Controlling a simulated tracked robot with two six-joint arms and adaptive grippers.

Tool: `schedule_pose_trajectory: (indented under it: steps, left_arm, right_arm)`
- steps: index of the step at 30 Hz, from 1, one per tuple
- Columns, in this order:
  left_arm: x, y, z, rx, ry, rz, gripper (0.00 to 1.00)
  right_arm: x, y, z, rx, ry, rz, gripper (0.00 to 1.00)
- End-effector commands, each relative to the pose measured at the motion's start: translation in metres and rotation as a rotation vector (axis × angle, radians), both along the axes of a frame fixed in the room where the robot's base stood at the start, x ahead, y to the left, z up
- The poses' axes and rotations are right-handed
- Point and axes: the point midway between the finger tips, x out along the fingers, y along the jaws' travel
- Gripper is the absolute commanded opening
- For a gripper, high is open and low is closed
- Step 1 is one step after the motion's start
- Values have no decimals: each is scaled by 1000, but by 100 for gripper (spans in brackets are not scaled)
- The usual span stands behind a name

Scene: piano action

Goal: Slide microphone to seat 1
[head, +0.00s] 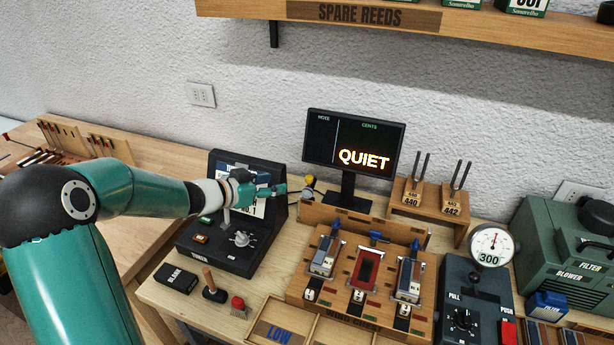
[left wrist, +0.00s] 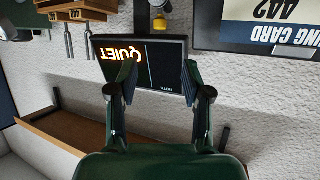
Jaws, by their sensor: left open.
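A small yellow-topped piece that looks like the microphone (head: 309,182) stands at the left end of the wooden rail (head: 335,217) behind the wind chest (head: 361,312). It also shows at the top of the left wrist view (left wrist: 159,14), beyond the fingertips. My left gripper (head: 279,190) is open and empty, just left of it, with a small gap. Its two fingers (left wrist: 158,72) are spread apart in the left wrist view. The chest has three seats in a row, with metal blocks in the left (head: 325,256) and right (head: 409,278) ones and a red middle one (head: 366,270). My right gripper is not in view.
A monitor (head: 322,138) reading QUIET stands behind the rail. The black tuner box (head: 215,246) with a card is below my left forearm. Tuning forks on a wooden stand (head: 425,211) and a pressure gauge (head: 491,246) are to the right.

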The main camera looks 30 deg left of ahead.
Motion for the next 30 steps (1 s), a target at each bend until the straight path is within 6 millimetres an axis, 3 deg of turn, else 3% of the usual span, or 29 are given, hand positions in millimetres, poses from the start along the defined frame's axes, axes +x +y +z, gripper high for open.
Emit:
schedule_pose_trajectory:
  steps: [12, 18, 30]
  left_arm:
    - [82, -13, -35, -2, 2, -1, 49]
    - [111, -17, -46, -2, 2, 1, 49]
    - [126, -19, -53, 0, 1, 2, 49]
  right_arm:
    - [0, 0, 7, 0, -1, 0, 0]
    - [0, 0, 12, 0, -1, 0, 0]
    - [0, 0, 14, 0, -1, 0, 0]
